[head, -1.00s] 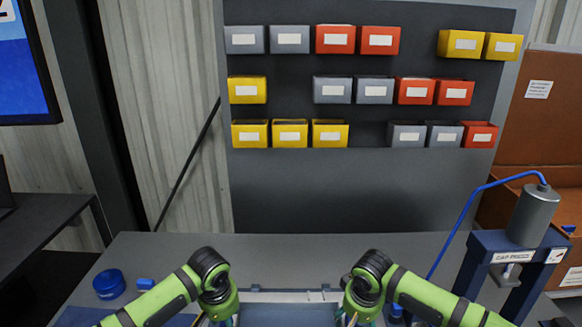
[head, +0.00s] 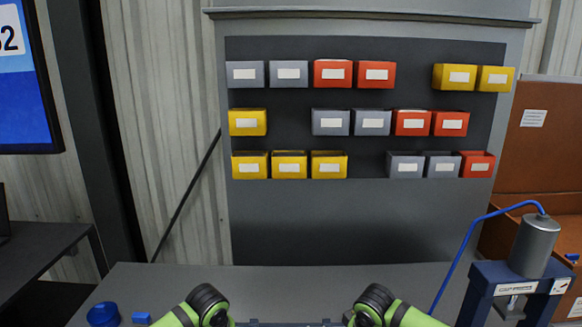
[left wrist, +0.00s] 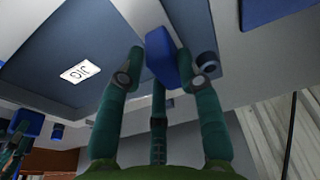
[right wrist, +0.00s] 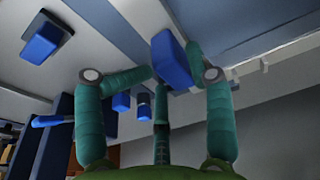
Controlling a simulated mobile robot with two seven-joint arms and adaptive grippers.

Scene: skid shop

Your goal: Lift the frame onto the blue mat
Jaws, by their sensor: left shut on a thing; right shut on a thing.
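The frame (head: 290,323) shows only as a thin strip at the bottom edge of the head view, between my two arms. In the left wrist view my left gripper (left wrist: 160,62) is shut on a bright blue grip block (left wrist: 160,55). In the right wrist view my right gripper (right wrist: 170,63) is shut on a similar blue block (right wrist: 168,50), beside a grey-blue bar of the frame (right wrist: 130,22).
A blue round container (head: 103,314) and a small blue block (head: 141,317) are on the grey bench (head: 240,280) at left. A cap press (head: 515,280) with a blue hose stands at right. A wall rack of coloured bins (head: 350,220) stands behind.

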